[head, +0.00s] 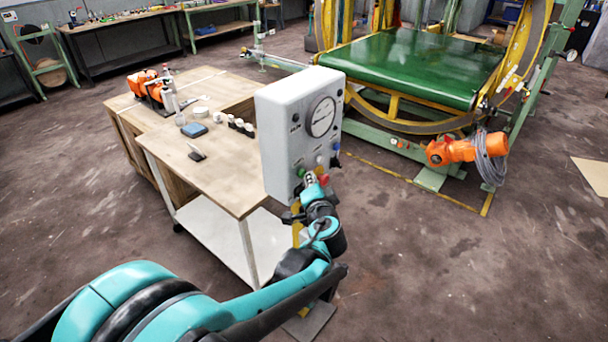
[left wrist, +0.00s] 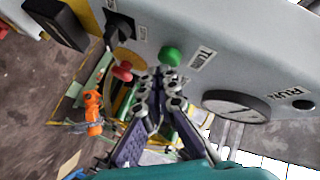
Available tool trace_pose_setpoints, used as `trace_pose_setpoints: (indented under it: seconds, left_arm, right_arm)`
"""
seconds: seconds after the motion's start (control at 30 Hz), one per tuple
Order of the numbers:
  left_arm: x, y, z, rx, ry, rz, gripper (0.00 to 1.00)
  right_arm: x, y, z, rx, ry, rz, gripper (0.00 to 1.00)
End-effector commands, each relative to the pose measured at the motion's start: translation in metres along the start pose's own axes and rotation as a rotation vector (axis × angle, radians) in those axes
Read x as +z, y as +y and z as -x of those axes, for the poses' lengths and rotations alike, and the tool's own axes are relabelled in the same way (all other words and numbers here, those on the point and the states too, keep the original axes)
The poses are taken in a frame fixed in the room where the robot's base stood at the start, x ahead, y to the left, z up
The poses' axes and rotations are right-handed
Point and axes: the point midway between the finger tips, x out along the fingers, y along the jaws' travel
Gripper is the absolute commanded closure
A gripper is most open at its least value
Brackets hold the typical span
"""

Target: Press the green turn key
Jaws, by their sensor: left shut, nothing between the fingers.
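The green turn key (left wrist: 171,55) is a round green knob on the grey control box (head: 283,117), beside a "TURN" label in the left wrist view. In the head view a small green knob (head: 301,171) shows low on the box's front, just above my gripper. My left gripper (left wrist: 162,73) is shut and empty, its fingertips close below the green key. I cannot tell whether they touch it. In the head view the left gripper (head: 311,178) is at the lower part of the panel. My right gripper is not in view.
A red button (left wrist: 122,70) sits beside the green key. The box also carries a dial gauge (head: 321,116) and a blue knob (head: 336,147). A wooden workbench (head: 222,175) stands to the left. The green-bed ring machine (head: 415,65) and an orange motor (head: 455,150) stand behind.

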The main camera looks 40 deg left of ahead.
Motion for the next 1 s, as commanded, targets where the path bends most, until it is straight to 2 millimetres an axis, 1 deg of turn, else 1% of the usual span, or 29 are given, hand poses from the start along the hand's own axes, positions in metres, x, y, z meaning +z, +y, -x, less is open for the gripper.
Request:
trace_pose_setpoints:
  seconds: [1.0]
  left_arm:
    - [0.0054, -0.0053, -0.0073, 0.000, -0.001, 0.000, 1.00]
  right_arm:
    - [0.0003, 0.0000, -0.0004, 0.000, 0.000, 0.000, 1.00]
